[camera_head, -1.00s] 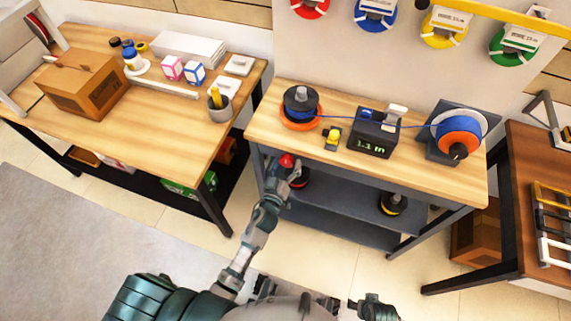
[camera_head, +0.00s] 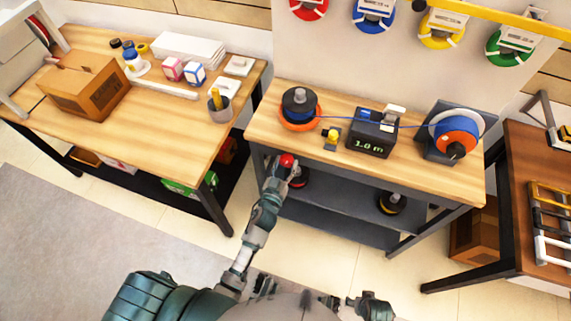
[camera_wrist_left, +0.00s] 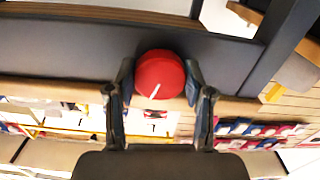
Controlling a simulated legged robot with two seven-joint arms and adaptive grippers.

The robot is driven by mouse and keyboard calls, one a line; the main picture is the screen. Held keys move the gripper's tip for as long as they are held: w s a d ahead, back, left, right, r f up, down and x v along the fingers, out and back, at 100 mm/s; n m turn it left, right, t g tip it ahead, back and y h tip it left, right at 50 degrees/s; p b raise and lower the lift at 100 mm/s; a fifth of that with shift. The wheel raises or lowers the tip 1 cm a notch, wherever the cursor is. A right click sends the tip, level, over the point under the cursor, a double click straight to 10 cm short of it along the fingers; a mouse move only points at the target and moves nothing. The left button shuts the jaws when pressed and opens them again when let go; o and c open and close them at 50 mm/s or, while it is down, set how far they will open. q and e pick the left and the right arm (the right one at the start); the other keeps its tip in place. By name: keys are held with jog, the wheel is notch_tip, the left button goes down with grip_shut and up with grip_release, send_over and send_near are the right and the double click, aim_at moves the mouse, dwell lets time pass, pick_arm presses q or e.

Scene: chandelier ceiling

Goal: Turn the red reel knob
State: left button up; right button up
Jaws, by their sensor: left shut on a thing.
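The red reel knob (camera_head: 287,160) is on the front edge of the middle bench, at its left end. In the left wrist view the round red knob (camera_wrist_left: 160,76), with a white pointer line, sits between my two fingers. My left gripper (camera_head: 281,167) is shut on it. The reel (camera_head: 300,104) of blue cable with an orange base stands on the bench above the knob. The meter box (camera_head: 371,136) reads about 1.0 m. My right gripper (camera_head: 371,307) shows dark at the bottom edge, away from the bench; its fingers are unclear.
A blue and orange spool (camera_head: 455,134) stands at the bench's right, with blue cable running through the meter. A small yellow and black item (camera_head: 331,138) lies between. A cardboard box (camera_head: 86,84) is on the left table. Floor before the bench is clear.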

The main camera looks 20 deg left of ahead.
pick_arm(q)
jog(key=shift+r, duration=0.25)
jog(key=o, duration=1.2)
jog(key=shift+c, duration=0.2)
jog(key=shift+f, duration=0.1)
jog(key=shift+s+f, duration=0.1)
jog(key=shift+s, duration=0.15)
jog(key=s, duration=1.1)
jog(key=shift+s+a, duration=0.15)
jog(key=shift+s, duration=0.05)
